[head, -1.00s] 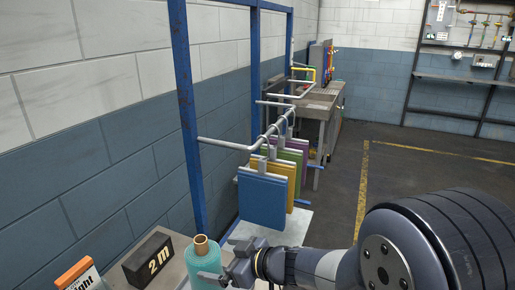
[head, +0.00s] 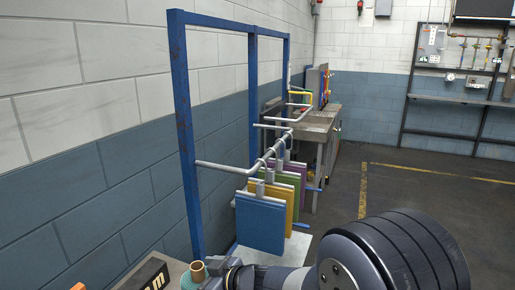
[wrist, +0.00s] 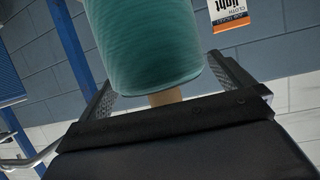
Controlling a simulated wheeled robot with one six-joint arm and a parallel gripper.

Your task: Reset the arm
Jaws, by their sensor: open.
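My gripper (head: 213,267) is low in the head view, beside the top of a teal thread cone (head: 188,281) with a brown core. The cone is mostly cut off by the lower picture edge. In the wrist view my gripper (wrist: 168,85) is open, with one finger on each side of the teal cone (wrist: 145,40). The cone's core tip shows near the palm. I cannot tell whether a finger touches the cone.
A black block with pale lettering (head: 146,276) is left of the cone. A blue frame (head: 186,130) carries a rail with several hanging coloured swatches (head: 260,222) close to my arm. A bench (head: 318,128) stands behind. Open floor (head: 410,190) lies to the right.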

